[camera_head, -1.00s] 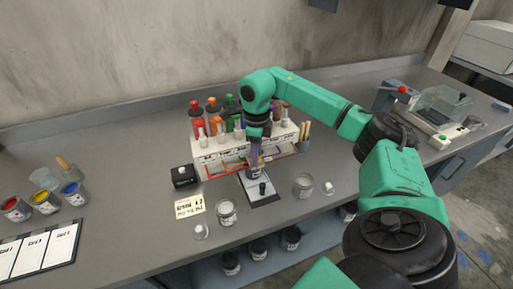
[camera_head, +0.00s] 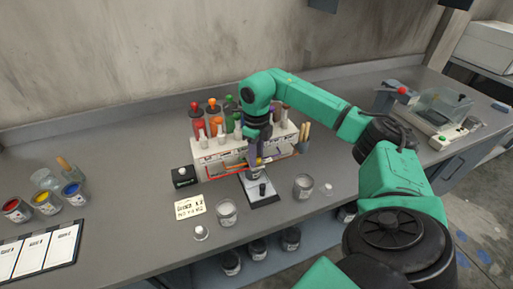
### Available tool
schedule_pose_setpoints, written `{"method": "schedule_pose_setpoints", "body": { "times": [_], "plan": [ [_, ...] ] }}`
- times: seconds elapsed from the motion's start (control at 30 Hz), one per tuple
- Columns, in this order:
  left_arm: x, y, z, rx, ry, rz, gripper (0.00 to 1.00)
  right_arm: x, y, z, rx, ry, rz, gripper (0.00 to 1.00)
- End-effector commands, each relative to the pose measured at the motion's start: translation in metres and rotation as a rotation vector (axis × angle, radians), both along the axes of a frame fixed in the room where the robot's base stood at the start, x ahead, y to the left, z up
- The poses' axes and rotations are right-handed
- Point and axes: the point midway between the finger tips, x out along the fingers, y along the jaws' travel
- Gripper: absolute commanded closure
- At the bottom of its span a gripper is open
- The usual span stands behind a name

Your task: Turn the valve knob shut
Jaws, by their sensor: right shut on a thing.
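A white dispenser rack (camera_head: 213,163) stands on the bench with several coloured bottles and white valves along its top. My right gripper (camera_head: 254,160) points down at the middle of the rack's front and is shut on the valve knob, which its fingers and wrist mostly hide. The knob's angle cannot be told. Below the gripper, a can (camera_head: 256,174) stands on a small scale (camera_head: 266,199) with a dark front part. My left gripper is not in view.
A black box with a white button (camera_head: 184,175) and a note card (camera_head: 189,208) lie left of the scale. Open cans (camera_head: 227,213) and (camera_head: 303,186) flank it. Paint pots (camera_head: 45,202) and a chart board (camera_head: 38,253) are at left. A machine (camera_head: 440,112) stands at right.

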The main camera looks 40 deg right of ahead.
Motion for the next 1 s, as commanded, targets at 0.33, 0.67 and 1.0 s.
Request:
{"method": "schedule_pose_setpoints", "body": {
  "times": [0.33,0.67,1.0],
  "plan": [
    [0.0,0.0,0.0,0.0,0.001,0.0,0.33,0.001,-0.001,0.002,0.0,-0.007,-0.001,0.33],
    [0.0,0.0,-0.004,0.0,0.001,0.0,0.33,0.002,0.0,0.018,0.001,-0.008,0.0,0.33],
    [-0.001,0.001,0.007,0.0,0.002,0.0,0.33,0.001,-0.001,0.121,-0.001,-0.012,-0.001,0.33]
  ]
}}
